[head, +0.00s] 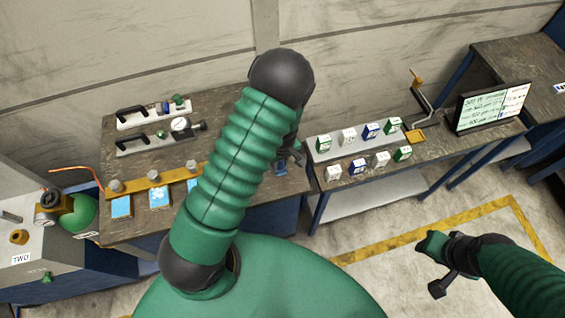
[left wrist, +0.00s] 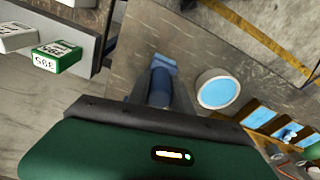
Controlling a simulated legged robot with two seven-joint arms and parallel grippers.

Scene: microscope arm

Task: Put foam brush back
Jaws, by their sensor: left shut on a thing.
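My left gripper (head: 293,157) is at the right end of the dark workbench, partly hidden behind my own arm. In the left wrist view it is shut on the foam brush (left wrist: 160,87), a dark blue cylinder with a light blue block at its far end. The brush points at the bench top; I cannot tell whether it touches. A little blue shows below the gripper in the head view. A round white dish with blue inside (left wrist: 217,90) stands beside the brush. My right gripper (head: 436,268) hangs over the floor at the right; its jaw gap is unclear.
An orange rack (head: 155,182) with blue panels lies along the bench's front. Several small boxes (head: 371,130) stand on the right-hand bench, beside a crank stand (head: 417,100) and a screen (head: 492,107).

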